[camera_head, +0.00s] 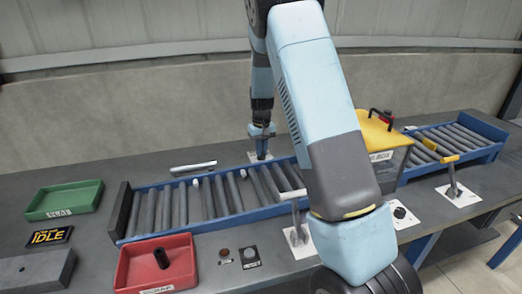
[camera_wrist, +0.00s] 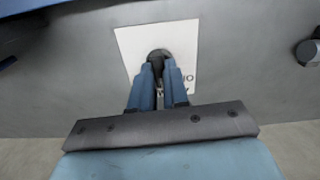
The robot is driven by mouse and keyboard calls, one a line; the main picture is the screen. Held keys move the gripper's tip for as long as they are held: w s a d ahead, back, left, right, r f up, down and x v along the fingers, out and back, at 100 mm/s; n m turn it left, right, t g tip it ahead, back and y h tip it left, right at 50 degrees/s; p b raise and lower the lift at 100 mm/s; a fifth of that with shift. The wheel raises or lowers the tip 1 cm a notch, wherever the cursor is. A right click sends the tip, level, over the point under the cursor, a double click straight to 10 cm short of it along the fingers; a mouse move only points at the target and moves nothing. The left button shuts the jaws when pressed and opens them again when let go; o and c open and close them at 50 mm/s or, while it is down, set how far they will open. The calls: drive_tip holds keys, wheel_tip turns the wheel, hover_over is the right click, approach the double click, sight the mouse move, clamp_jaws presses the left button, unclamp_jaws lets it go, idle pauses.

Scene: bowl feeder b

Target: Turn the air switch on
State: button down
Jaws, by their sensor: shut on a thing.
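A white plate (camera_wrist: 128,45) with a dark switch knob (camera_wrist: 158,56) shows in the wrist view. The plate is partly covered by my fingers, and only a bit of its lettering can be seen. My gripper (camera_wrist: 160,80) is shut on the dark knob, with a blue finger on each side. In the head view, my gripper (camera_head: 262,136) points down at the white plate (camera_head: 254,157) on the bench behind the roller conveyor. The knob's turned position cannot be made out.
A blue-framed roller conveyor (camera_head: 150,210) crosses the bench. A green tray (camera_head: 64,199), a red tray (camera_head: 185,257) and an IDLE display (camera_head: 49,237) are at left. A yellow-topped box (camera_head: 385,135) and levers (camera_head: 452,180) (camera_head: 294,212) stand at right and front.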

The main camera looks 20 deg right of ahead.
drive_tip(key=m, duration=0.5)
drive_tip(key=shift+w+r, duration=0.1)
drive_tip(key=shift+m, duration=2.4)
drive_tip(key=c, duration=1.1)
unclamp_jaws()
wheel_tip(320, 180, up, 14)
drive_tip(key=shift+f, duration=0.2)
